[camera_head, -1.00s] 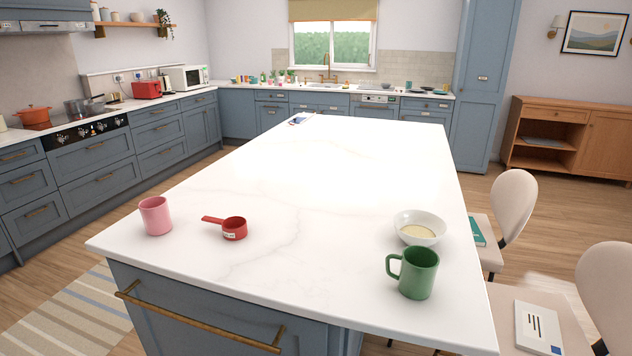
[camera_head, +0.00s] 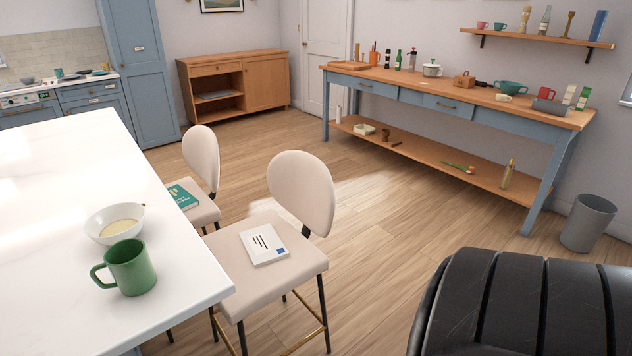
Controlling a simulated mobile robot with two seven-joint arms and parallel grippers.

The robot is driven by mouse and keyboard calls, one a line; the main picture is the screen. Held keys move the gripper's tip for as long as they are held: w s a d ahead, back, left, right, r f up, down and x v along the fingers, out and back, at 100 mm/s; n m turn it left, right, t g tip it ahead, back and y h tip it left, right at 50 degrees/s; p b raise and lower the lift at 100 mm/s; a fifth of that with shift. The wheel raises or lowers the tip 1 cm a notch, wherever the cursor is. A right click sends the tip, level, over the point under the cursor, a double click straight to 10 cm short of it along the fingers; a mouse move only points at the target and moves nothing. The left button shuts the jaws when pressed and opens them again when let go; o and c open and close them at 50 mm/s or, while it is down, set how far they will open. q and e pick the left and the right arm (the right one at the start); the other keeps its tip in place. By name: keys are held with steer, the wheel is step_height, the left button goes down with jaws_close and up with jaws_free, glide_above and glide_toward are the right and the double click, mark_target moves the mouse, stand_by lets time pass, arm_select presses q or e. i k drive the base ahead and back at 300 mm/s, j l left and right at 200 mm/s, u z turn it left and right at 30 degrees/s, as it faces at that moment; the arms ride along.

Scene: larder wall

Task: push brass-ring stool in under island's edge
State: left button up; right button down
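Two cream stools stand along the right side of the white-topped island (camera_head: 60,230). The nearer stool (camera_head: 300,190) has a rounded back, dark legs and a brass bar low between its legs. Its seat stands mostly out from the island's edge, and a white book (camera_head: 264,245) lies on it. The farther stool (camera_head: 202,155) has a teal book (camera_head: 182,197) on its seat. Its lower legs are hidden by the island and the nearer stool, so I cannot tell whether it has brass. Neither of my grippers is in view.
A green mug (camera_head: 130,268) and a white bowl (camera_head: 112,222) stand near the island's right edge. Open wood floor (camera_head: 385,215) lies between the stools and the blue side table (camera_head: 440,102). A grey bin (camera_head: 588,223) stands right. I cannot tell what the black ribbed surface at bottom right is.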

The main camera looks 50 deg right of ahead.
mark_target(299, 180)
steer(key=z, duration=1.4)
steer(key=u, duration=0.35)
steer(key=i+l+u, duration=0.1)
steer(key=u, duration=0.25)
steer(key=l+u, duration=0.2)
steer(key=u, duration=0.15)
steer(key=i+l+u, duration=0.15)
steer(key=l+u, duration=0.35)
steer(key=l, duration=0.65)
steer(key=l+u, duration=0.45)
steer(key=l, duration=0.7)
steer(key=k+l, duration=0.1)
steer(key=l, duration=1.7)
